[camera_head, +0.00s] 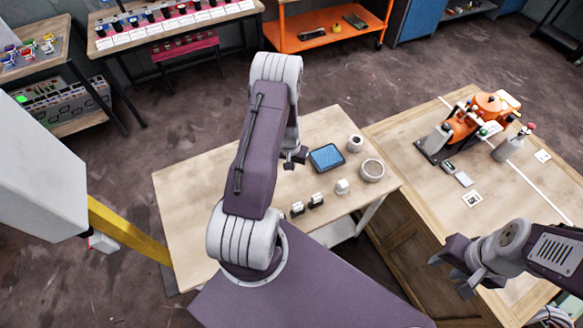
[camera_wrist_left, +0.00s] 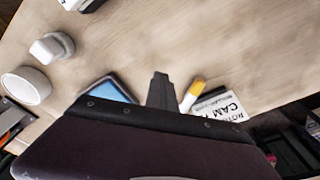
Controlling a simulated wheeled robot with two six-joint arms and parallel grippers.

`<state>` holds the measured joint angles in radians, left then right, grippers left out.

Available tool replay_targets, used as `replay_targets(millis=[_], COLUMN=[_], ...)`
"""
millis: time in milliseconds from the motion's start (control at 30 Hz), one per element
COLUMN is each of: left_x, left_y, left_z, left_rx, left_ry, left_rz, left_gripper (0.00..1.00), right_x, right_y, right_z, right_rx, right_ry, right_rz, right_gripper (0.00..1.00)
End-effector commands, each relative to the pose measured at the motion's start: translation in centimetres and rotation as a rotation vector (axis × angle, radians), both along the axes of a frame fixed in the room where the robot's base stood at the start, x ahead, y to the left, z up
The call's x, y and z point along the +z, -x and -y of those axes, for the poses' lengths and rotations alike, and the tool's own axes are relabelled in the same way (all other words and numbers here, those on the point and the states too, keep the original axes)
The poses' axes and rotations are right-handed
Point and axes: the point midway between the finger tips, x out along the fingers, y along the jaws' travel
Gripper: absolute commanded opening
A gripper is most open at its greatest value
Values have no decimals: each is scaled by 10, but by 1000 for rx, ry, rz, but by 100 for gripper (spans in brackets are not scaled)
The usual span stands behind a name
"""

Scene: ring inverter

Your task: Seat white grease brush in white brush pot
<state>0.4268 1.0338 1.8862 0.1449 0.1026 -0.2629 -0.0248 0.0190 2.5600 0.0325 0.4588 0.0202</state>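My left gripper (camera_head: 295,159) hangs over the table just left of the blue tray, partly hidden by its arm. In the left wrist view its dark finger (camera_wrist_left: 160,90) shows, but not whether the jaws are apart. A white stick with a yellow end (camera_wrist_left: 190,96), possibly the grease brush, shows just right of the finger. It is hidden in the head view. A small pale pot with a dark opening (camera_head: 355,143), possibly the brush pot, stands behind the tray. A wider round white container (camera_head: 372,170) is to its right. My right gripper (camera_head: 454,274) is open and empty at lower right.
The blue tray (camera_head: 326,157) lies between my left gripper and the pots. A printed card (camera_wrist_left: 222,104) lies by the stick. An orange machine (camera_head: 478,117) stands on the right bench.

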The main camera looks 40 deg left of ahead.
Motion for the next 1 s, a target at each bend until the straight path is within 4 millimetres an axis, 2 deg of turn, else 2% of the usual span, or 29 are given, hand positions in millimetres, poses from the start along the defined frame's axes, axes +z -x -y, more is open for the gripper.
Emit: replay_targets(millis=[367,633,667,1000], left_x=[0,0,0,3], left_y=[0,0,0,0], left_z=[0,0,0,0], left_rx=[0,0,0,0], left_ry=[0,0,0,0], left_rz=[0,0,0,1], left_gripper=[1,76,80,80], right_x=[0,0,0,-1], right_y=[0,0,0,0], right_z=[0,0,0,0], right_rx=[0,0,0,0], right_ry=[0,0,0,0], right_rz=[0,0,0,0], right_gripper=[36,36,36,36])
